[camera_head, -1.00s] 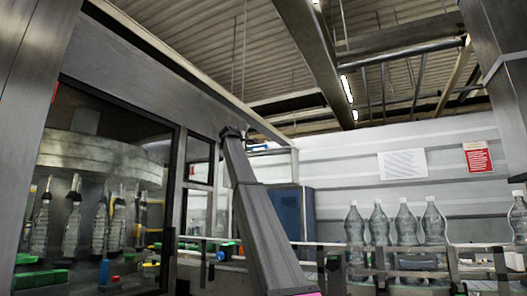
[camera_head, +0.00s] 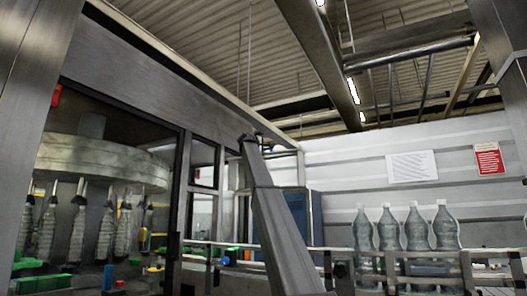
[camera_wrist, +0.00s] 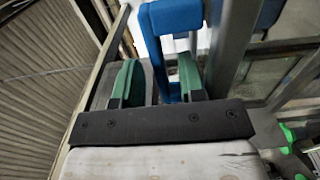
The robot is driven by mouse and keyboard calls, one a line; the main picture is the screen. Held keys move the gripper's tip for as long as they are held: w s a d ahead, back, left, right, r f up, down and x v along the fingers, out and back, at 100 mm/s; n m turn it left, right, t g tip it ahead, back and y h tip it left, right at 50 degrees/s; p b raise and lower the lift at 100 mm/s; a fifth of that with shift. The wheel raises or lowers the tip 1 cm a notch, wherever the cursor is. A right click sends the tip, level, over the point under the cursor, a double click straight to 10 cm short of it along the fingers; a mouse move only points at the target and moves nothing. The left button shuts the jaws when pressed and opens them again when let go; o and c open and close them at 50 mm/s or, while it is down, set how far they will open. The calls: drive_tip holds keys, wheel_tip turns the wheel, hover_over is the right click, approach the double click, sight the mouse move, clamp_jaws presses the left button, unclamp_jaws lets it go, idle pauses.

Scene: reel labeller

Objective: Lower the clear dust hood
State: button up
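My gripper (camera_wrist: 158,76) shows in the wrist view with two green-padded fingers spread apart. I cannot clearly pick out the clear dust hood in either view.
A machine with a dark-framed window (camera_head: 105,180) fills the left, with hanging bottles inside. A grey beam (camera_head: 180,75) runs above it. A rail (camera_head: 400,252) crosses the right, with several clear bottles (camera_head: 417,228) behind it.

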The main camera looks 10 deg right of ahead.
drive_tip(key=shift+w+d, duration=0.25)
drive_tip(key=shift+w, duration=0.1)
clamp_jaws()
drive_tip(key=shift+s, duration=0.1)
